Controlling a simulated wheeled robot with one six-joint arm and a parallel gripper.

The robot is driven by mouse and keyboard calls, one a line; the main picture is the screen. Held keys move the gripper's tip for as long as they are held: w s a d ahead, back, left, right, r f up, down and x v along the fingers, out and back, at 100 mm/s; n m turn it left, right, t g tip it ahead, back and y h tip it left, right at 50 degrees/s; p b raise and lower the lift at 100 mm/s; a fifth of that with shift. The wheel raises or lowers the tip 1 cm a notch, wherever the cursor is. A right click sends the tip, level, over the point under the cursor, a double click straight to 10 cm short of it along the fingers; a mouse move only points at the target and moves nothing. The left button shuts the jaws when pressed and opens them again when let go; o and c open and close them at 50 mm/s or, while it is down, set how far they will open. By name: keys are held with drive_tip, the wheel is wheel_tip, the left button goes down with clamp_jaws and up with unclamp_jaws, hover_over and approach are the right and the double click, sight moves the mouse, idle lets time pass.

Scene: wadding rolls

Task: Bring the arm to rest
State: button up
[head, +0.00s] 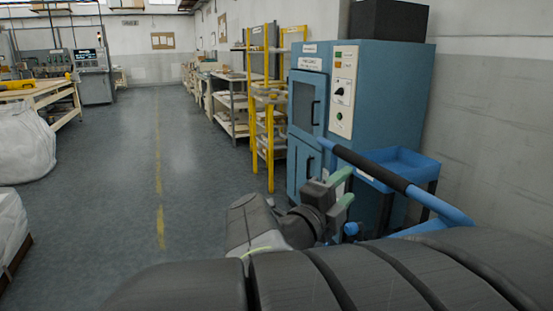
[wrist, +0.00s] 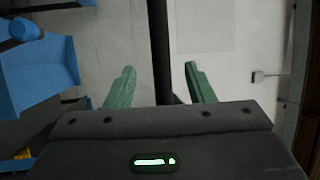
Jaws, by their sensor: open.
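My gripper (head: 334,190) shows in the head view at lower centre, in front of the blue cabinet, with its green fingers pointing up and to the right. In the wrist view my gripper (wrist: 160,70) has its two green fingers spread apart with nothing held between them. A dark vertical strip and a pale wall show behind the gap. My arm is folded low, just above the dark ribbed shape at the bottom of the head view. Part of the arm is hidden behind that shape.
A blue cabinet (head: 306,102) stands at right against the wall. A blue tray (head: 400,163) and a blue bar with a black grip (head: 372,166) are close to my gripper. Yellow racking (head: 270,140) stands beyond. White bags (head: 24,145) are at left. The floor aisle (head: 125,160) is clear.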

sight(371, 163)
drive_tip(key=b+x, duration=0.1)
drive_tip(key=x, duration=1.1)
drive_tip(key=shift+f, duration=0.1)
